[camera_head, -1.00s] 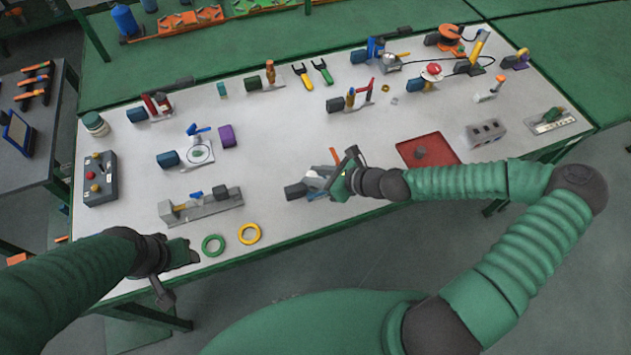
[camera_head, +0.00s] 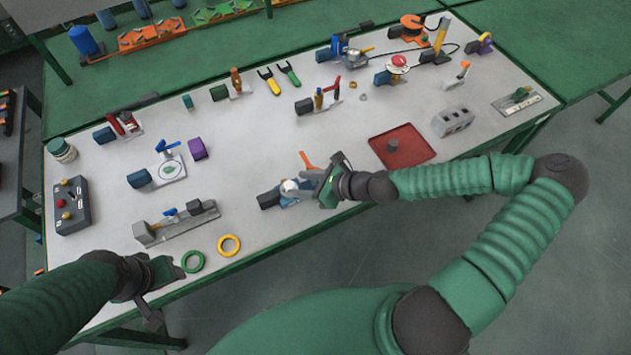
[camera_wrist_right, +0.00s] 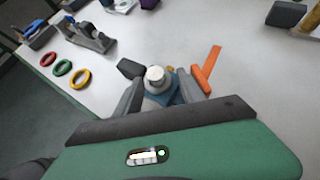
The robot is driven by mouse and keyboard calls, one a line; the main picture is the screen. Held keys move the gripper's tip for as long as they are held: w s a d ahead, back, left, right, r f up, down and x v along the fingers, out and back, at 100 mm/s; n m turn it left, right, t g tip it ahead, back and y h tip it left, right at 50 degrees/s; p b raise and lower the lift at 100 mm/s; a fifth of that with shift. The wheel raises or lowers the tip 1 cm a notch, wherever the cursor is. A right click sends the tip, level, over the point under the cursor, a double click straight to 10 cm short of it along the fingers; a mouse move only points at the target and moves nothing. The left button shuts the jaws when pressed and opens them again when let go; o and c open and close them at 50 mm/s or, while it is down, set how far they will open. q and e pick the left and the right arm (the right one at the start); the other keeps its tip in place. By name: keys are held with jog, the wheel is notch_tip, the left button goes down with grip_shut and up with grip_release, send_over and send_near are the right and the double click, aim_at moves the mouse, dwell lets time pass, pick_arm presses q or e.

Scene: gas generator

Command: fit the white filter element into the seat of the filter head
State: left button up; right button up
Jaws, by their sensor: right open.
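The white filter element (camera_wrist_right: 155,77) stands as a short white cylinder with its round top up, on or in a blue part (camera_wrist_right: 165,95) that I take for the filter head. In the head view the white top (camera_head: 289,186) shows beside a dark block (camera_head: 268,200). My right gripper (camera_wrist_right: 158,92) is open, with one finger on each side of the white cylinder; whether they touch it cannot be told. The cylinder's lower end is hidden, so I cannot tell how deep it sits. My left gripper (camera_head: 170,271) hangs near the table's front left edge, its fingers unclear.
An orange lever (camera_wrist_right: 207,68) rises close to the right finger in the wrist view. Green (camera_head: 193,262) and yellow (camera_head: 229,245) rings and a grey fixture (camera_head: 177,224) lie to the left. A red tray (camera_head: 402,150) lies to the right. The table's front edge is near.

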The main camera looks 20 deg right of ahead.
jog(key=p+v, duration=0.1)
jog(key=v, duration=0.8)
jog(key=s+a+f+n+g+h, duration=0.25)
jog(key=s+f+n+g, duration=0.65)
jog(key=n, duration=0.5)
notch_tip(320, 180, up, 13)
jog(key=w+n+t+h, duration=0.1)
jog(key=n+t+h, duration=0.2)
jog(key=n, duration=1.1)
jog(key=shift+w+h, duration=0.4)
jog(key=shift+h, duration=0.45)
jog(key=shift+d, duration=0.15)
